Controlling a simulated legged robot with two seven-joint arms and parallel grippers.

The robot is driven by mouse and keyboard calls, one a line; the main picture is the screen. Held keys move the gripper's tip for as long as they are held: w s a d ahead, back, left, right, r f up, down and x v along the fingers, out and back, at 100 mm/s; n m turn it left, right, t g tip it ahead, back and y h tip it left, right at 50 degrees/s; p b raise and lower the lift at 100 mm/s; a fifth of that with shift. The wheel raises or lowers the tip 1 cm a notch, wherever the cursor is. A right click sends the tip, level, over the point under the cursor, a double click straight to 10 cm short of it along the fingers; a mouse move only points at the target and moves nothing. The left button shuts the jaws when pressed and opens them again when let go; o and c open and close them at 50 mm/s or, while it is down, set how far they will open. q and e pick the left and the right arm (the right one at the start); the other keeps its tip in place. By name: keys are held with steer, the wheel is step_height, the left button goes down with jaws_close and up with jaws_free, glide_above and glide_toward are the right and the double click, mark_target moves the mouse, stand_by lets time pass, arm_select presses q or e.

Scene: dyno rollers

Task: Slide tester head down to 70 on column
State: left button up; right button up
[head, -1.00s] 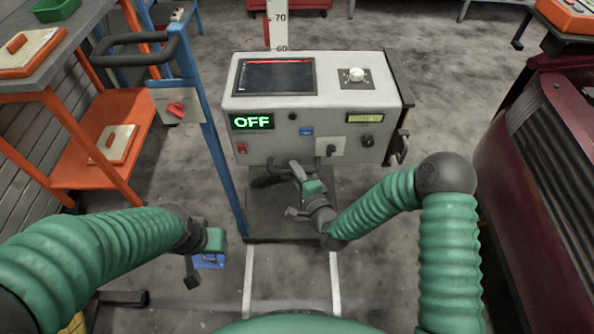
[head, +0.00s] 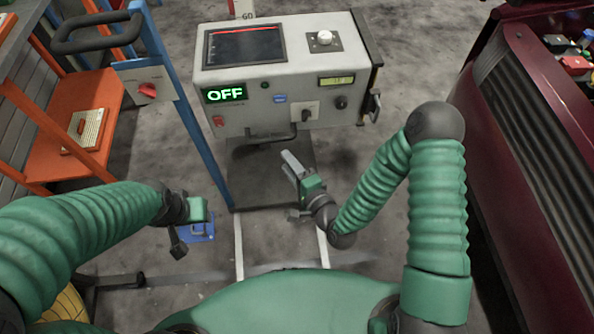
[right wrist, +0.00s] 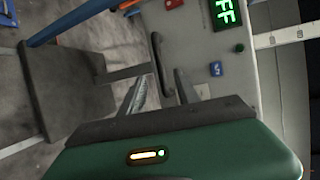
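The tester head (head: 290,75) is a light grey box with a green OFF display, a dark screen and a white knob. It sits on the column (head: 242,9), whose scale shows 60 just behind the box; 70 is out of frame. A black handle (head: 275,138) runs along its lower front and also shows in the right wrist view (right wrist: 160,70). My right gripper (head: 291,163) is below and in front of the head, its fingers apart and empty in the right wrist view (right wrist: 160,92). My left gripper (head: 180,240) hangs low at left, its finger gap unclear.
A blue post (head: 180,110) with a red-switch box stands left of the head. An orange shelf (head: 70,130) is farther left. A dark base plate (head: 265,185) lies beneath the head. A blue object (head: 197,230) lies near my left gripper.

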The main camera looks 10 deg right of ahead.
steer(key=v, duration=0.5)
steer(key=shift+s+p, duration=0.15)
steer(key=shift+p, duration=0.25)
